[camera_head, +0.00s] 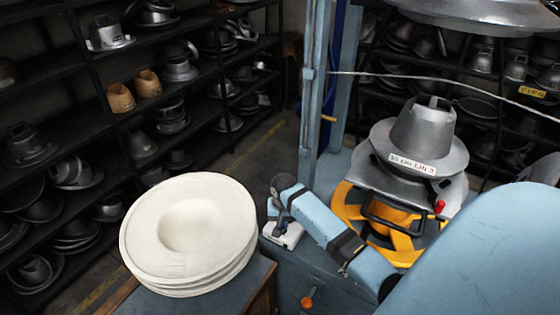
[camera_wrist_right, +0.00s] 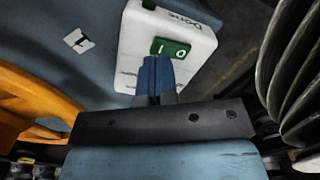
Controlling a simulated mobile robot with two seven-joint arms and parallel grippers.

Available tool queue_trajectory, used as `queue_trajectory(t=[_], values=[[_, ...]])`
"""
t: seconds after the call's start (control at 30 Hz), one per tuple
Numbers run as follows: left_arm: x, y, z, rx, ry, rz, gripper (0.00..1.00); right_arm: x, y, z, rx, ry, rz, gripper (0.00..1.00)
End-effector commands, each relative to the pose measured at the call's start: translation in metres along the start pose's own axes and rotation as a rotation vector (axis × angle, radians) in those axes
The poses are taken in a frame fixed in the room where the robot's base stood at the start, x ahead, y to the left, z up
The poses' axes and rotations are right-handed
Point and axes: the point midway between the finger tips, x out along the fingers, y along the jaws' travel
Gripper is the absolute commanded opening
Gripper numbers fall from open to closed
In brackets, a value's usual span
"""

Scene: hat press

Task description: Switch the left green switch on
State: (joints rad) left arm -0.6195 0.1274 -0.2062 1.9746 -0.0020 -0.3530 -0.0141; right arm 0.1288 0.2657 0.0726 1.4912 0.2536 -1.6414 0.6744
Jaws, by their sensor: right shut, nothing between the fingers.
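A green rocker switch (camera_wrist_right: 170,48) with light marks sits on a white box (camera_wrist_right: 203,50) lettered "Done" in the right wrist view. I cannot tell which side of the rocker is pressed in. My right gripper's blue fingers (camera_wrist_right: 156,72) are shut and empty. In that view their tips overlap the box just below the switch; whether they touch it is unclear. In the head view the right gripper (camera_head: 274,206) is over the white box (camera_head: 284,236) on the blue machine's front corner, and the switch is hidden there. Only one green switch shows. My left gripper is out of view.
A stack of cream hat blanks (camera_head: 190,235) stands left of the box. A grey metal hat mould (camera_head: 425,140) on a yellow-orange base (camera_head: 350,205) stands to the right. An orange knob (camera_head: 307,302) is on the machine front. Shelves of moulds line the back.

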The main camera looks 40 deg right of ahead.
Motion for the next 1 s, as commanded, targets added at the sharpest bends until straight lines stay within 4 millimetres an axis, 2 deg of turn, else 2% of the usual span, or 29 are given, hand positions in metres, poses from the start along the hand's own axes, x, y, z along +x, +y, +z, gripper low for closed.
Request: queue_trajectory(t=[0.47, 1.0], values=[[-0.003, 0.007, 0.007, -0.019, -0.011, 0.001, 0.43, 0.004, 0.0, 0.0, 0.0, 0.0, 0.0, 0.0], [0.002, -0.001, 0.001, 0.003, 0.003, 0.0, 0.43, 0.012, 0.0, 0.0, 0.0, 0.0, 0.0, 0.0]])
